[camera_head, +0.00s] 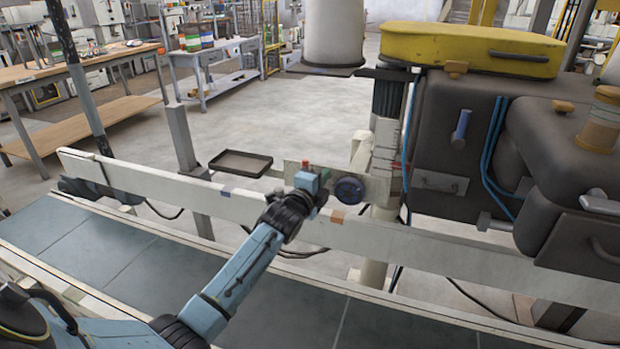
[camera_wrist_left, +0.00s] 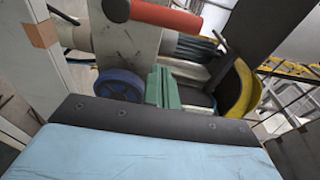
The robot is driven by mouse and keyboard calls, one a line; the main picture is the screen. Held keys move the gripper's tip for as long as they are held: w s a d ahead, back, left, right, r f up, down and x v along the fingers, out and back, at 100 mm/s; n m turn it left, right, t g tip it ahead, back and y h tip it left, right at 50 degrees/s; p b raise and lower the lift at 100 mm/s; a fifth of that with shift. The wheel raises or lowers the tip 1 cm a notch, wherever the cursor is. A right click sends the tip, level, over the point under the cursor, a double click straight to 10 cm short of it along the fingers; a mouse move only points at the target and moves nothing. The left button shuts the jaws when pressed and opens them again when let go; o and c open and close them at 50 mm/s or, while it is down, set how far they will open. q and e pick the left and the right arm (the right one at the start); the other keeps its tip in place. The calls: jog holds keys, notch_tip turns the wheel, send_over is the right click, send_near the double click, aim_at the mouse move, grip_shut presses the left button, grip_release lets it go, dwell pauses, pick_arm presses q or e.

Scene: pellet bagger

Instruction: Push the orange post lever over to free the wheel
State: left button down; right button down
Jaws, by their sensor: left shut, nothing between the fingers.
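The orange-red post lever (camera_wrist_left: 166,17) lies across the top of the left wrist view, its left end at a dark fitting on a pale plate. In the head view only a small red part of it (camera_head: 305,164) shows above my gripper. The blue wheel (camera_head: 349,190) is on the plate just right of my left gripper (camera_head: 322,178). The wheel also shows in the left wrist view (camera_wrist_left: 119,85), left of the fingers. My left gripper's green fingers (camera_wrist_left: 160,72) are shut and empty, below the lever in that view. I cannot tell whether they touch it.
A long pale rail (camera_head: 240,203) with small coloured blocks runs across the front. A dark tray (camera_head: 240,163) stands behind it on the left. The dark machine body (camera_head: 450,130) with blue hoses fills the right. Open floor (camera_head: 310,110) lies behind.

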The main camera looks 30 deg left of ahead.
pick_arm(q)
jog(key=shift+s+a, duration=0.1)
jog(key=shift+a, duration=1.8)
pick_arm(e)
jog(key=shift+w+a+r, duration=0.15)
jog(key=shift+w+r, duration=0.6)
jog(key=shift+w, duration=0.2)
pick_arm(q)
jog(key=shift+d+b, duration=0.1)
jog(key=shift+b, duration=0.2)
pick_arm(e)
jog(key=shift+w, duration=0.15)
